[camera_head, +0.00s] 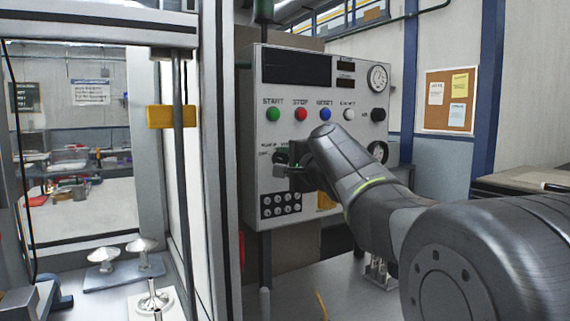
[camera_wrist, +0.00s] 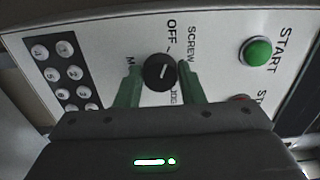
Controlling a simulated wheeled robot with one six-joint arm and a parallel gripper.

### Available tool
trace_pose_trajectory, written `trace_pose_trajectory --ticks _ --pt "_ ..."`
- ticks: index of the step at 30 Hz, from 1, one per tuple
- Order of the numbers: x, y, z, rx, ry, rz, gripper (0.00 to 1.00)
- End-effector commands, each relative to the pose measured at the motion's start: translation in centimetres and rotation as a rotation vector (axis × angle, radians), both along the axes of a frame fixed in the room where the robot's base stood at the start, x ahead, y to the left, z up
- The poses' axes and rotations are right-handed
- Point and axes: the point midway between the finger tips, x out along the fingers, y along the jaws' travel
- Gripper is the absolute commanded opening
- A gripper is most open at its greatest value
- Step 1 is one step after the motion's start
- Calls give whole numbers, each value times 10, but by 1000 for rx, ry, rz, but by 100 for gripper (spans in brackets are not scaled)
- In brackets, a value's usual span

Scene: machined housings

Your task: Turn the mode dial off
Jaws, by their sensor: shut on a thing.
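The mode dial (camera_wrist: 157,73) is a round black knob with a short white mark. It sits on a white control panel, with the printed words OFF and SCREW beside it and other labels partly covered. The white mark is tilted; I cannot tell exactly which label it points at. My gripper (camera_wrist: 160,66) has its two green fingers on either side of the dial, shut on it. In the head view my gripper (camera_head: 288,171) is at the panel's lower left and hides most of the dial.
The control panel (camera_head: 340,95) carries a row of buttons above the dial, including a green START button (camera_head: 273,114) and a red STOP button (camera_head: 300,114). A black keypad (camera_head: 281,204) lies just below my gripper. A machine door frame (camera_head: 213,150) stands close on the left.

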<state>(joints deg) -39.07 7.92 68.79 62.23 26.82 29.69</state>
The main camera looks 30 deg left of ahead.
Motion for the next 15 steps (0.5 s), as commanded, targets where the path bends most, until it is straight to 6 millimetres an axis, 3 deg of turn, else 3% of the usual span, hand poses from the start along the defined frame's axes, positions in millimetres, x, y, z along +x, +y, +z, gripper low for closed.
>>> trace_pose_trajectory --ticks 8,9,12,15 --pt "0 0 0 -1 0 1 12" --pt "0 0 -1 -1 0 1 41" --pt "0 0 0 -1 0 1 56" --pt "0 0 0 -1 0 0 56"
